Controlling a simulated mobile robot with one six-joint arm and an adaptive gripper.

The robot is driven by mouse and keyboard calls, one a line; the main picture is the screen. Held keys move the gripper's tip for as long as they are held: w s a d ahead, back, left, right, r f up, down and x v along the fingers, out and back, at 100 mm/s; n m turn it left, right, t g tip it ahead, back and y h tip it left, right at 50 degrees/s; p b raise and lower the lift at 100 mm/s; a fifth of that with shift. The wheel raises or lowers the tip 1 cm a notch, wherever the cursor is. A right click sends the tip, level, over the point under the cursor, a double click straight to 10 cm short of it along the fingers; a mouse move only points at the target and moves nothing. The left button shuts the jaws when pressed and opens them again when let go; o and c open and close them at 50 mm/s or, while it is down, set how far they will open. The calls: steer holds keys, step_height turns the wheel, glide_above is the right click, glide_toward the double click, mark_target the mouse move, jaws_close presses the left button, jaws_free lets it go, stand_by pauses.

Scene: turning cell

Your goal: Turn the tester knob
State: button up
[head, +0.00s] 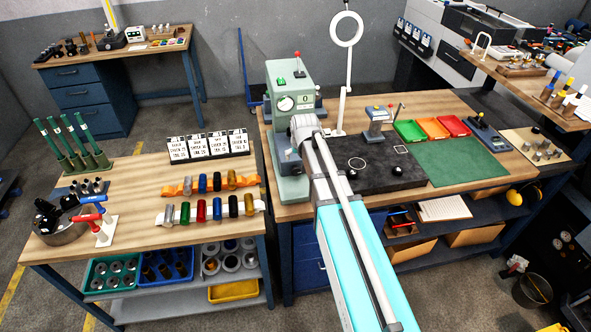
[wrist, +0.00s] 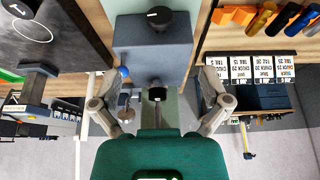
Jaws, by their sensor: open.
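The tester (head: 292,78) is a pale green upright machine with a round dial and a red-tipped lever on top. It stands at the left end of the main bench. My gripper (wrist: 160,106) is open, one finger either side of the knob, with gaps between. In the head view my gripper (head: 304,126) is close to the tester's right front, partly covering it.
A dark plate (head: 385,180) and a green mat (head: 460,150) lie right of my arm. Green, orange and red trays (head: 435,128) stand behind. A magnifier ring (head: 346,28) rises behind the tester. The left bench holds labelled cards (head: 208,145) and coloured cylinders (head: 217,207).

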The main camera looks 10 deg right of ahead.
mark_target(297, 171)
steer(key=shift+f, duration=0.2)
steer(key=b+x, duration=1.2)
steer(key=x, duration=0.1)
steer(key=shift+f+b, duration=0.2)
steer(key=shift+b, duration=0.2)
stand_by(0.4)
steer(key=c, duration=1.1)
steer(key=shift+c, duration=0.2)
